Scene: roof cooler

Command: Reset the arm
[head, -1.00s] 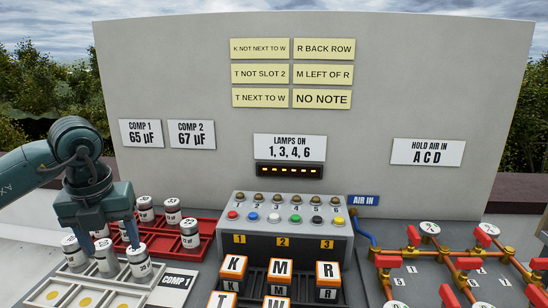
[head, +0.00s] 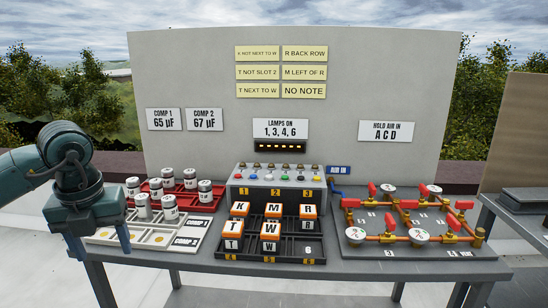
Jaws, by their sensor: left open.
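My left gripper (head: 98,243) hangs at the left of the head view, fingers pointing down and apart, with nothing seen between them. It is in front of and left of the white tray (head: 192,225), which is labelled COMP 1 and COMP 2. Its near finger overlaps the tray's left end in the picture; I cannot tell whether they touch. Grey-and-white cans (head: 170,208) stand upright at the tray's back row, apart from the gripper. My right gripper is not in view.
More cans stand in a red tray (head: 211,204) behind. A black rack (head: 284,250) holds blocks K, M, R behind T, W; slot 6 is bare. A button box (head: 277,178) and a red-handled copper pipe board (head: 375,222) stand on the grey table (head: 300,267). An upright panel (head: 220,60) is behind.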

